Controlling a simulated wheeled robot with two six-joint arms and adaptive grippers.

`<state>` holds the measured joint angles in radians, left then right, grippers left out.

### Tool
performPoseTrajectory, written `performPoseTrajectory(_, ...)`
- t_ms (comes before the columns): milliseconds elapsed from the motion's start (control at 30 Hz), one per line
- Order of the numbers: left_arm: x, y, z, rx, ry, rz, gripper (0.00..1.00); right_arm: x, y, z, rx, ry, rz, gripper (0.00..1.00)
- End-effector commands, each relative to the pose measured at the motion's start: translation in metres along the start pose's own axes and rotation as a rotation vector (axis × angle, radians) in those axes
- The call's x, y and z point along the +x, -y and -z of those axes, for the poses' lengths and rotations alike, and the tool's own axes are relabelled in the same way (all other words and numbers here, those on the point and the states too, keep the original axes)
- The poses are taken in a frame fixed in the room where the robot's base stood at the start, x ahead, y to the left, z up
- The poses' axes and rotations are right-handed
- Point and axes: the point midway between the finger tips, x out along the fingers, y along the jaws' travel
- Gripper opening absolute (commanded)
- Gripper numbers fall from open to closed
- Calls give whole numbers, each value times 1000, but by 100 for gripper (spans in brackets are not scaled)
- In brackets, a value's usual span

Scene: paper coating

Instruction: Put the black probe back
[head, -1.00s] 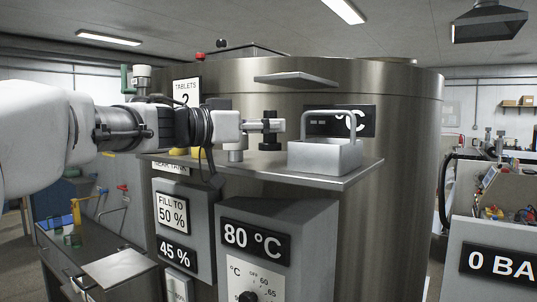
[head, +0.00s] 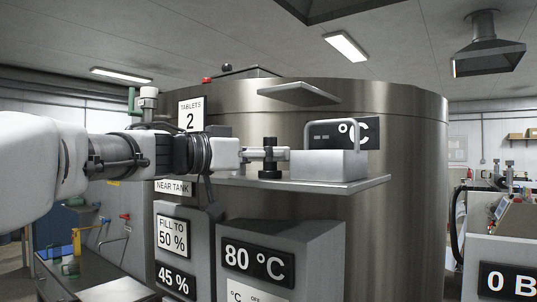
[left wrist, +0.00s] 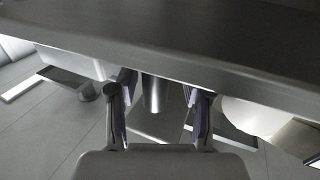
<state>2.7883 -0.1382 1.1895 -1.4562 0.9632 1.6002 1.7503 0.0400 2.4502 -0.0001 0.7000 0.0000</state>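A black upright piece (head: 270,172), which looks like the black probe, shows above and below the near finger of my left gripper (head: 275,154) in the head view. It is just above or on the steel shelf (head: 355,185); I cannot tell which. In the left wrist view my left gripper (left wrist: 160,105) has its fingers apart. A grey, tapered cylinder (left wrist: 155,94) shows between them, with gaps on both sides. Its top is hidden by a plate edge. I cannot tell whether it is part of the probe. My right gripper is in no view.
A light grey box with a handle (head: 330,166) stands on the shelf just right of the gripper. A big steel tank (head: 405,200) rises behind. An 80 °C control box (head: 320,255) sits below the shelf. A small metal flap (head: 298,94) juts out above.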

Motion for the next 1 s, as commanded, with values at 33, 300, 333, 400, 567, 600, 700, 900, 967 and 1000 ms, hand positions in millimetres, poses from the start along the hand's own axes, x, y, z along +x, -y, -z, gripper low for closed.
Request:
performPoseTrajectory(33, 0, 0, 0, 0, 0, 0, 49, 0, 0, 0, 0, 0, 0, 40)
performPoseTrajectory(300, -6, 0, 4, 0, -2, 1, 49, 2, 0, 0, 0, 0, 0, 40)
performPoseTrajectory(333, -12, 0, 4, 0, -3, 2, 49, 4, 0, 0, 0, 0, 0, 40)
performPoseTrajectory(400, -26, 0, 3, -1, -4, 2, 49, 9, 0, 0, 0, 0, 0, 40)
performPoseTrajectory(567, -70, 0, 3, -1, -5, 1, 49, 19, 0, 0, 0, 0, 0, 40)
performPoseTrajectory(600, -80, 0, 3, 0, -5, 0, 49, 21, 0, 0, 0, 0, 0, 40)
performPoseTrajectory(700, -101, 0, -4, 3, -5, -2, 49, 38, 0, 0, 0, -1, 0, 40)
performPoseTrajectory(900, -120, 0, 2, 2, -1, -1, 49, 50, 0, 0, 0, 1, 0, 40)
performPoseTrajectory(967, -120, 0, 4, 1, 0, -1, 49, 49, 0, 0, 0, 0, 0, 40)
performPoseTrajectory(1000, -120, 0, 4, 0, 0, -2, 49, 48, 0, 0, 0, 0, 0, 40)
